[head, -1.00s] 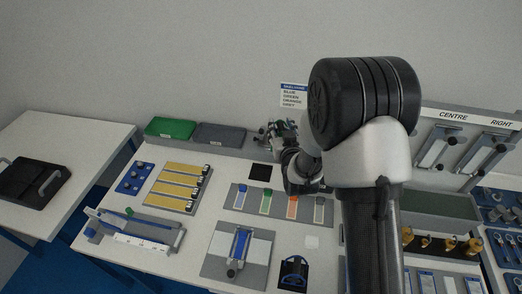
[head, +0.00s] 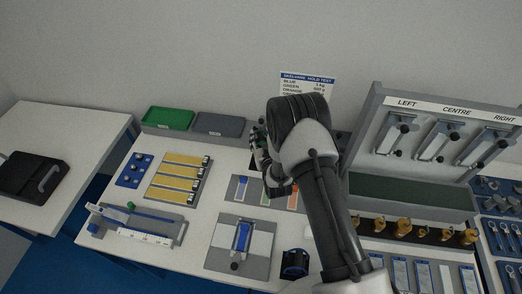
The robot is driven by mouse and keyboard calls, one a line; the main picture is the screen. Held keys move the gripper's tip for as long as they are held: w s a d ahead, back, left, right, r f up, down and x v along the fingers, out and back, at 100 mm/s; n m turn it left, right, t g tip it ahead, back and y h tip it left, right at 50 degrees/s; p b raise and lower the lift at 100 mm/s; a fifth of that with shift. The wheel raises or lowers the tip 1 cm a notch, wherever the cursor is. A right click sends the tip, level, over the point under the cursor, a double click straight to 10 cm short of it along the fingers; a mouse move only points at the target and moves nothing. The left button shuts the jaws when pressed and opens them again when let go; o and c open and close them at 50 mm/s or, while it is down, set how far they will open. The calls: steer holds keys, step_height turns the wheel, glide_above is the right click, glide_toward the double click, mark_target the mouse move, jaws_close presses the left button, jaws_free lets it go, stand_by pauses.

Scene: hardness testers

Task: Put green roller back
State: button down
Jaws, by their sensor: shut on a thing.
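My gripper (head: 259,152) is over the back middle of the bench, left of my wrist and in front of the wall sign. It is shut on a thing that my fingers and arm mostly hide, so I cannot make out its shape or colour. A rack (head: 233,190) with blue, green and orange marked slots lies just below my gripper, its right part behind my arm. A small green round piece (head: 131,206) sits at the back of the blue ruler device (head: 140,226) at the left. I cannot tell whether it is the green roller.
Green (head: 168,118) and grey (head: 217,125) trays stand at the back. A yellow-strip panel (head: 178,180), a clamp plate (head: 240,245) and a dark blue holder (head: 295,263) occupy the bench. A tall tester stand (head: 378,115) rises at the right.

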steer(key=shift+w+f+b, duration=0.1)
steer(key=shift+f+b, duration=0.4)
steer(key=shift+f, duration=2.65)
steer(key=shift+r, duration=0.1)
steer(key=shift+f+b, duration=0.45)
steer(key=shift+b, duration=0.05)
steer(key=shift+f, duration=0.15)
steer(key=c, duration=1.5)
jaws_free()
steer(key=shift+s+f, duration=0.15)
steer(key=shift+s, duration=0.05)
steer(key=o, duration=0.3)
steer(key=shift+w, duration=0.1)
steer(key=o, duration=0.4)
steer(key=shift+c, duration=0.2)
steer(key=shift+r, duration=0.2)
